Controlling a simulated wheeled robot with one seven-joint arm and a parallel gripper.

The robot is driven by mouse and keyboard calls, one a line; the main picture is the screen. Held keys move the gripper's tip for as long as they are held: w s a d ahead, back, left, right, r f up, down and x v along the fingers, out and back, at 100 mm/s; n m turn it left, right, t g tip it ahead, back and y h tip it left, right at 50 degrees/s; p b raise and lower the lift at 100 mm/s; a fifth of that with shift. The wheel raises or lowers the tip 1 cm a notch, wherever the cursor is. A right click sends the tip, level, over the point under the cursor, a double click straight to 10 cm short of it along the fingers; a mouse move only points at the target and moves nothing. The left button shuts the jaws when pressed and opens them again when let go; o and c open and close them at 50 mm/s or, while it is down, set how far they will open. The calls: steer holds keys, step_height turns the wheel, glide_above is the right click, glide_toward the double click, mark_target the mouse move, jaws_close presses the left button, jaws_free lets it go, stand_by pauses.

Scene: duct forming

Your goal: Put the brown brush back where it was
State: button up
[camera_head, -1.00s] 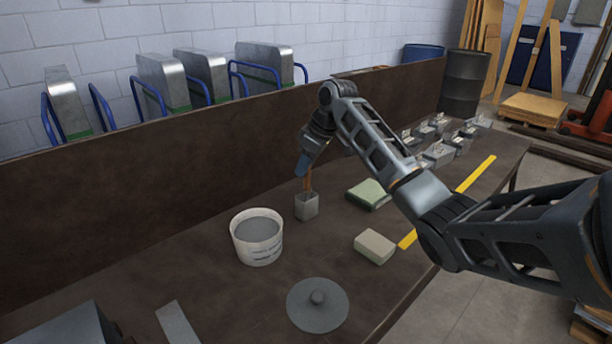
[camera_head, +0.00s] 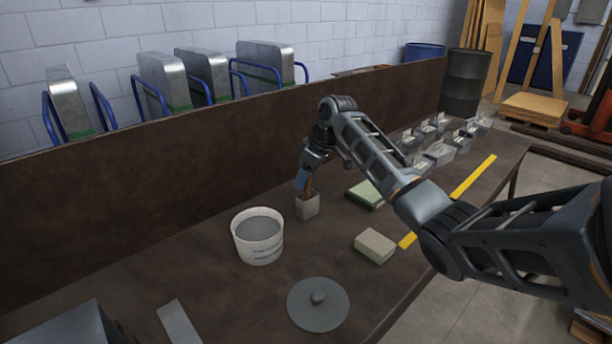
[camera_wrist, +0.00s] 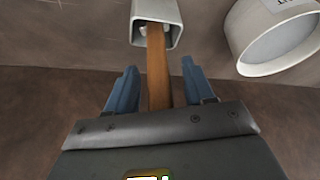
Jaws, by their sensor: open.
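The brown brush (camera_head: 309,187) stands in a small square metal holder (camera_head: 307,208), its brown handle sticking up; its lower end is hidden inside. In the wrist view the brown handle (camera_wrist: 158,65) runs from the mouth of the holder (camera_wrist: 174,12) back between my fingers. My gripper (camera_head: 303,181) is just above the holder. In the wrist view my gripper (camera_wrist: 157,80) has its two blue fingers apart, one on each side of the handle, with gaps showing on both sides.
A white bucket (camera_head: 246,250) of grey material stands left of the holder, near it. A green-topped block (camera_head: 366,194), a beige-green sponge (camera_head: 375,246) and a round grey lid (camera_head: 318,305) lie on the bench. Several metal pieces (camera_head: 440,152) stand at the far right end.

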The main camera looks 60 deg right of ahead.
steer(key=shift+r, duration=0.15)
steer(key=b+v, duration=0.1)
steer(key=v, duration=1.1)
stand_by(0.3)
